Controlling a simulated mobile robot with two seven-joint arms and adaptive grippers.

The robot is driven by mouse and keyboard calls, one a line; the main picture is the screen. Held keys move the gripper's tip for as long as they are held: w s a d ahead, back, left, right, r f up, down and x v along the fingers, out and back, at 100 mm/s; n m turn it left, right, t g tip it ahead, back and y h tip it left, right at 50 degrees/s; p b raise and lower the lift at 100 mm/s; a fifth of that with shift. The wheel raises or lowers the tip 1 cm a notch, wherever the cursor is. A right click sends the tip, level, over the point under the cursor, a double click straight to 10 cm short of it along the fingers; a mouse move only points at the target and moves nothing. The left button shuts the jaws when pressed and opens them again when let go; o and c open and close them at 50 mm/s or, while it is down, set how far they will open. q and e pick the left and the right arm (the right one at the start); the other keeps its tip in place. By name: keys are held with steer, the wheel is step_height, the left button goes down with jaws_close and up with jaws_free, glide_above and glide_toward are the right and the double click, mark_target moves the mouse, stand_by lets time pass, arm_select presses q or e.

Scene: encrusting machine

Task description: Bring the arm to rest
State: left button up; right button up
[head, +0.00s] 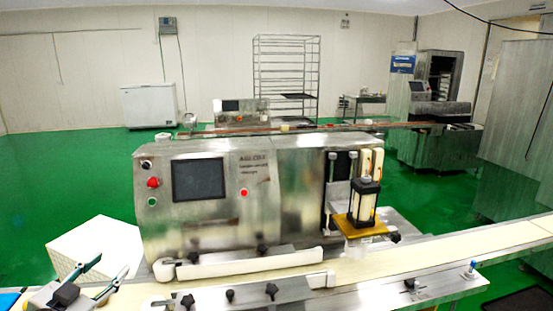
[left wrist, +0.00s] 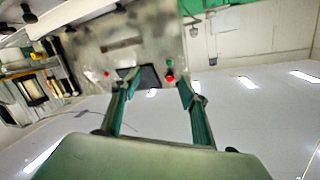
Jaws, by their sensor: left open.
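My left gripper (head: 109,268) is at the lower left of the head view, in front of and left of the encrusting machine. Its two fingers are spread apart with nothing between them. In the left wrist view the gripper (left wrist: 158,84) also shows open and empty, its fingers pointing toward the machine's panel, which looks upside down there. My right gripper is in neither view. The steel encrusting machine (head: 210,222) stands in the middle of the head view, with a dark screen (head: 199,179) and a red button (head: 153,182).
A cream conveyor belt (head: 465,246) runs along the front of the machine to the right. A white box (head: 97,247) stands on the green floor just behind my left gripper. A rack (head: 286,75), a white chest (head: 149,106) and other machines stand far back.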

arm_select(q)
step_height(320, 180, down, 12)
steer(key=d+g, duration=0.2)
steer(key=d, duration=0.1)
steer(key=s+d+f+g, duration=0.1)
steer(key=s+d+f, duration=0.4)
steer(key=f, duration=0.3)
steer(key=s+d+f+g+h, duration=0.1)
steer(key=s+d+f, duration=0.5)
steer(key=s+f, duration=0.2)
steer(key=s+d+f+g+h, duration=0.1)
steer(key=s+d+f, duration=0.4)
steer(key=s+f, duration=0.2)
step_height(320, 180, down, 2)
steer(key=shift+d+n+g, duration=0.15)
steer(key=shift+n+g, duration=0.25)
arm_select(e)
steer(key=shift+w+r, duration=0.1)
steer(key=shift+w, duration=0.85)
arm_select(q)
steer(key=shift+w, duration=0.1)
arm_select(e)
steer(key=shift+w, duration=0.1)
